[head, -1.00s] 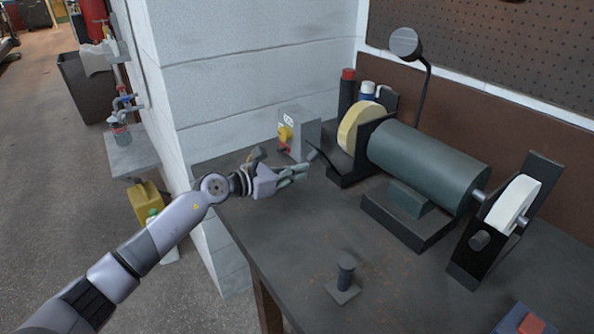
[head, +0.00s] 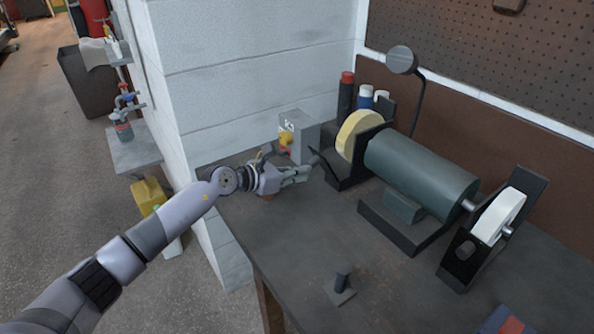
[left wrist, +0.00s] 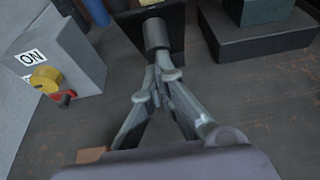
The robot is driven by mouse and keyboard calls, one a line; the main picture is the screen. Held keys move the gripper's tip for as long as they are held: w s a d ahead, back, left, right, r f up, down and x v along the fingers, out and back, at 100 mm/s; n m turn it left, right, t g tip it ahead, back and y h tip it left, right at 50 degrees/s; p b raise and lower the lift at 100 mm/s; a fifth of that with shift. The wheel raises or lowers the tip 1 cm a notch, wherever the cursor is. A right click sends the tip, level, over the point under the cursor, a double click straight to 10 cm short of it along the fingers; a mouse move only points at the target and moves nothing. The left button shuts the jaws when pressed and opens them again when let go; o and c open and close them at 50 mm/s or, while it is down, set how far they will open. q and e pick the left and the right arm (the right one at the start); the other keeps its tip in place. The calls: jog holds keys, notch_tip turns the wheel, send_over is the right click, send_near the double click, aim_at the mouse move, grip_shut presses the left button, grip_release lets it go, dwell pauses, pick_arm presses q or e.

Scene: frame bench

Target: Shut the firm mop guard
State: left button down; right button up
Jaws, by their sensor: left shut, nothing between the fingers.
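A grey motor (head: 420,172) carries a cream mop wheel (head: 358,134) at its left end and a white mop wheel (head: 498,222) at its right end. I cannot tell which is the firm one. A black guard (head: 345,175) surrounds the lower part of the cream wheel, its flap slanting out to the left. The white wheel has a black guard (head: 461,262) too. My left gripper (head: 309,174) is shut and empty, just left of the cream wheel's guard. In the left wrist view its fingertips (left wrist: 160,76) lie close to a grey knob (left wrist: 157,33) on a black plate; contact is unclear.
A grey switch box (head: 300,138) with a yellow knob stands close behind my left gripper. Bottles (head: 347,92) and a lamp (head: 402,60) stand behind the motor. A small post (head: 342,280) stands at the front. The bench between is clear.

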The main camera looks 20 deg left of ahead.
aim_at(315, 153)
pick_arm(q)
jog(key=r+p, duration=0.1)
jog(key=w+d+r+p, duration=0.1)
jog(key=p, duration=0.1)
jog(key=r+g+p, duration=0.1)
jog(key=shift+w+d+y, duration=0.15)
jog(key=shift+w+y, duration=0.15)
jog(key=shift+y, duration=0.1)
jog(key=shift+w+d+r, duration=0.6)
jog(key=shift+w+r, duration=0.2)
jog(key=shift+w, duration=0.05)
